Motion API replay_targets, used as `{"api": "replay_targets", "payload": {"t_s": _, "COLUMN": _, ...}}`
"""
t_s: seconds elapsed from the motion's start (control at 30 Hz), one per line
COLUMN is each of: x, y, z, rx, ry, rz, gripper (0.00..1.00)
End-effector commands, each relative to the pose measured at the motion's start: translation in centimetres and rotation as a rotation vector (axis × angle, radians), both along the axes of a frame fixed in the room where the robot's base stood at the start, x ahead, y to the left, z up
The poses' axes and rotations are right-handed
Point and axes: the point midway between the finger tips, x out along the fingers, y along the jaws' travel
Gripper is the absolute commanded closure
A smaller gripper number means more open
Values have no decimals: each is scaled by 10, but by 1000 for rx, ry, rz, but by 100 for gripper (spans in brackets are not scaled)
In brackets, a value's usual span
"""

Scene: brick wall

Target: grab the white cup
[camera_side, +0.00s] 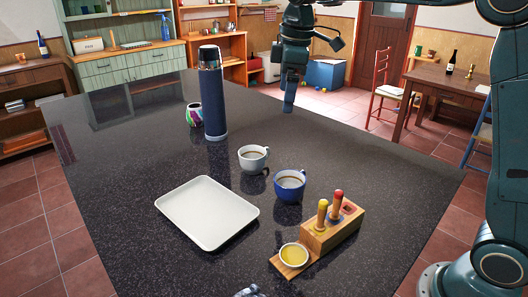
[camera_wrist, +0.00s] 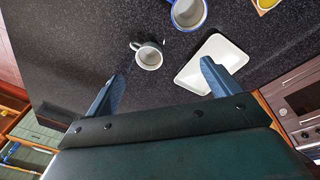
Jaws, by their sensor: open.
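A blue cup (camera_side: 290,185) stands close beside the white cup. A white tray (camera_side: 207,213) lies nearer the camera. A wooden block with pegs (camera_side: 333,232) and a small yellow-filled bowl (camera_side: 294,256) sit nearby. A tall blue flask (camera_side: 213,95) and a colourful mug (camera_side: 194,114) stand behind.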

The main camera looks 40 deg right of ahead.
Motion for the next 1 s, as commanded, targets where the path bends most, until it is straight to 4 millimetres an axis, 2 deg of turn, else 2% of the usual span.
{"api": "replay_targets", "payload": {"t_s": 0.03, "x": 12, "y": 1, "z": -7, "rx": -4, "ry": 16, "rz": 28, "gripper": 11}}
{"api": "replay_targets", "payload": {"t_s": 0.2, "x": 46, "y": 3, "z": -26, "rx": -17, "ry": 58, "rz": 131, "gripper": 11}}
{"api": "replay_targets", "payload": {"t_s": 0.5, "x": 94, "y": 6, "z": -66, "rx": -29, "ry": 126, "rz": 299, "gripper": 11}}
{"api": "replay_targets", "payload": {"t_s": 0.7, "x": 107, "y": 8, "z": -81, "rx": -31, "ry": 146, "rz": 358, "gripper": 11}}
{"api": "replay_targets", "payload": {"t_s": 1.0, "x": 109, "y": 8, "z": -86, "rx": -31, "ry": 150, "rz": 368, "gripper": 11}}
